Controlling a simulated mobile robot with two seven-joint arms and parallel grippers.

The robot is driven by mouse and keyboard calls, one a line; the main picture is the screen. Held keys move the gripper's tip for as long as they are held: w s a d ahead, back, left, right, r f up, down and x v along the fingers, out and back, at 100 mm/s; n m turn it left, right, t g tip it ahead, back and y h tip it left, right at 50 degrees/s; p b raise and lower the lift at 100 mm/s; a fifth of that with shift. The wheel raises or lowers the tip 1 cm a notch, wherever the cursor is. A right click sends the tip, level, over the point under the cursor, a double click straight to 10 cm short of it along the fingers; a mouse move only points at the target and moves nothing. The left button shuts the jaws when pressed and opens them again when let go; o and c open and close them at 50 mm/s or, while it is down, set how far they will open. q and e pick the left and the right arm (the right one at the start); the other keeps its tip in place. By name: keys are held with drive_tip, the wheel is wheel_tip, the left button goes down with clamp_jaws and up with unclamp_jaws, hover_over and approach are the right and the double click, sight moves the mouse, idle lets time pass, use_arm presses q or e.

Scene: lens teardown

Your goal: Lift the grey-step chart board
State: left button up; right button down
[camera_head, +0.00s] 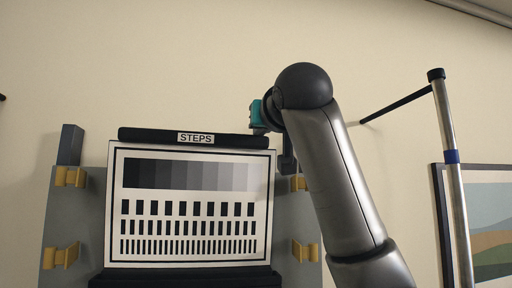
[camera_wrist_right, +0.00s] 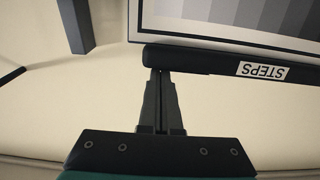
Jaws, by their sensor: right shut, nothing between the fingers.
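The grey-step chart board (camera_head: 190,152) is a white panel with a grey gradient strip and rows of black bars. It stands upright in the head view. A black bar labelled STEPS (camera_head: 150,135) runs along its top edge. In the wrist view the board (camera_wrist_right: 190,8) and bar (camera_wrist_right: 205,60) appear upside down. My left gripper is out of view.
A grey backing panel (camera_head: 75,222) with yellow clips (camera_head: 70,177) stands behind the board. A black ledge (camera_head: 185,278) is under it. A metal pole with a blue band (camera_head: 452,156) and a framed picture (camera_head: 490,225) are at right. The wall above is clear.

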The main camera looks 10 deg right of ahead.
drive_tip(key=s+f+b, duration=0.1)
drive_tip(key=b, duration=0.1)
drive_tip(key=s+f+t+b, duration=0.1)
drive_tip(key=s+b, duration=0.1)
drive_tip(key=shift+a+f, duration=0.15)
drive_tip(key=shift+a, duration=0.2)
use_arm(q)
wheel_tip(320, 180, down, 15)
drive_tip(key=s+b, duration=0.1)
drive_tip(key=b, duration=0.9)
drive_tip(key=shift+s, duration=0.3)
use_arm(e)
drive_tip(key=s+f+t, duration=0.3)
drive_tip(key=s, duration=0.6)
drive_tip(key=shift+d+f, duration=0.15)
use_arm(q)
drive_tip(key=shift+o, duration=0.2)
